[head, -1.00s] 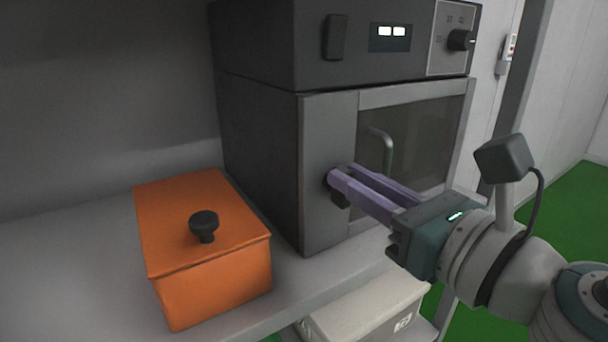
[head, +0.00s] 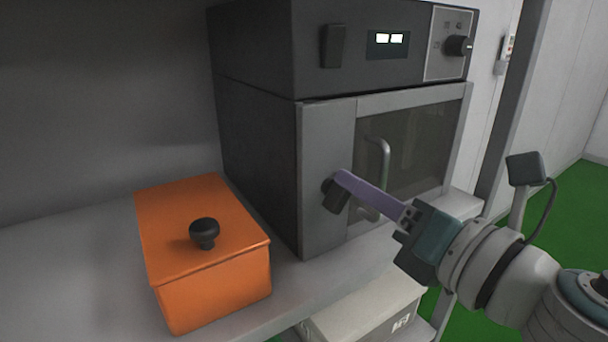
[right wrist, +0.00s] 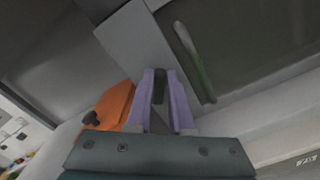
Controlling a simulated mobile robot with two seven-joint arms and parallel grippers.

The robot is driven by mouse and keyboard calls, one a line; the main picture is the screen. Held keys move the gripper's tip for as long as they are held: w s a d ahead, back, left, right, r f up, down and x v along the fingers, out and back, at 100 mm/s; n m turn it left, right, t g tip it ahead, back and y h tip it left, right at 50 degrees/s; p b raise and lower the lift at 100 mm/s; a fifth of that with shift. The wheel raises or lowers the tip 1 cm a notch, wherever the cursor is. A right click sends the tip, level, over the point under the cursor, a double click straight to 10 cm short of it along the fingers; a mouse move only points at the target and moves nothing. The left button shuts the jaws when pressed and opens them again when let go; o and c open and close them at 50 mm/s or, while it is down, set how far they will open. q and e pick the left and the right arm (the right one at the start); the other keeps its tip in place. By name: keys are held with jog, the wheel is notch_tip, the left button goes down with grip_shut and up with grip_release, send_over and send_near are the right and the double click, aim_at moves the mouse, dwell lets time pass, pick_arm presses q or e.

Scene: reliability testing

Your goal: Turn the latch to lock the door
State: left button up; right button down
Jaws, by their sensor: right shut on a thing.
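The grey test oven's door (head: 405,150) is closed, with a dark window and a curved vertical handle (head: 385,160). The dark latch (head: 332,196) sits on the panel left of the window; its lower end points down, slightly tilted. My right gripper (head: 345,180) is at the latch, its purple fingers shut on it and hiding part of it. In the right wrist view the dark latch (right wrist: 160,85) shows between the two purple fingertips. The gripper is rolled, so one finger mostly hides the other in the head view. My left gripper is not in view.
An orange box (head: 210,250) with a black knob stands on the shelf left of the oven. A pale carton (head: 365,312) lies on a lower shelf. The oven's top has a lit display (head: 389,39) and a round dial (head: 457,46).

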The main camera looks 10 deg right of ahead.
jog(key=m, duration=0.3)
jog(key=f+m, duration=0.1)
jog(key=m, duration=0.3)
jog(key=m+p, duration=0.1)
jog(key=m, duration=0.2)
jog(key=shift+w+d+f+m, duration=0.15)
jog(key=shift+d+f+m, duration=0.15)
jog(key=shift+d, duration=0.1)
dwell(0.4)
jog(key=c, duration=0.8)
grip_release()
jog(key=v, duration=1)
